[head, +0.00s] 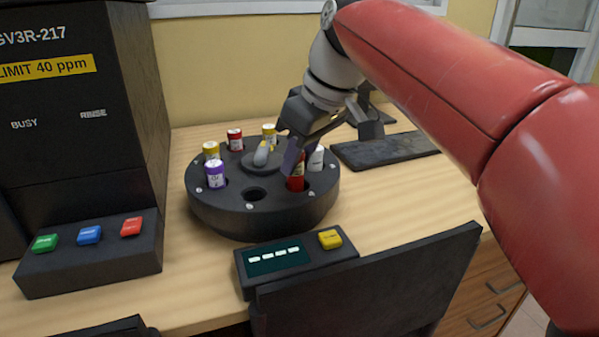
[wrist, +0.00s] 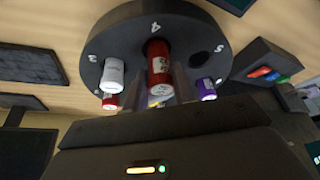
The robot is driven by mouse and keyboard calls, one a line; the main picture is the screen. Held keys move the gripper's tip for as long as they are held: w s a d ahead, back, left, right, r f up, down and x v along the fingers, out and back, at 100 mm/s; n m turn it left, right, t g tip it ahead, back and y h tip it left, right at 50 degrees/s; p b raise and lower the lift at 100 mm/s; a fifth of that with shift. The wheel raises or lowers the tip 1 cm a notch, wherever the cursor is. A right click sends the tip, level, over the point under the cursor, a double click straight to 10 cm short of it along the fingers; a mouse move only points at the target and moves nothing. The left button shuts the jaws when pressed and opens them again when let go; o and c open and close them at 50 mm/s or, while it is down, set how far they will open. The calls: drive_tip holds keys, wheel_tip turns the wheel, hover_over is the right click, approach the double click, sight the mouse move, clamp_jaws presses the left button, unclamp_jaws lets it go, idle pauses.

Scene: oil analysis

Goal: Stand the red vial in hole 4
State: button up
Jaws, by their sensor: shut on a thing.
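The red vial (head: 296,182) is upright at the front right of the dark round carousel (head: 225,215). In the wrist view, the red vial (wrist: 158,62) is at the hole marked 4, its lower end at the dark opening. I cannot tell whether it is fully seated. My gripper (head: 291,160) comes down over the carousel and is shut on the red vial's upper part. The fingers hide part of the vial.
A white-labelled vial (wrist: 113,74) stands by mark 3. An empty hole (head: 255,194) lies left of the red vial. A purple-capped vial (head: 215,174), yellow-capped vials and another red-capped vial (head: 235,139) stand around the carousel. A display box (head: 293,262) sits in front.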

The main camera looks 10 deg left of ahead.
drive_tip(key=shift+f, duration=1.1)
drive_tip(key=shift+f, duration=0.15)
drive_tip(key=o, duration=1)
drive_tip(key=shift+o, duration=0.2)
drive_tip(key=p+v, duration=0.2)
drive_tip(key=v, duration=1)
drive_tip(key=shift+p, duration=0.3)
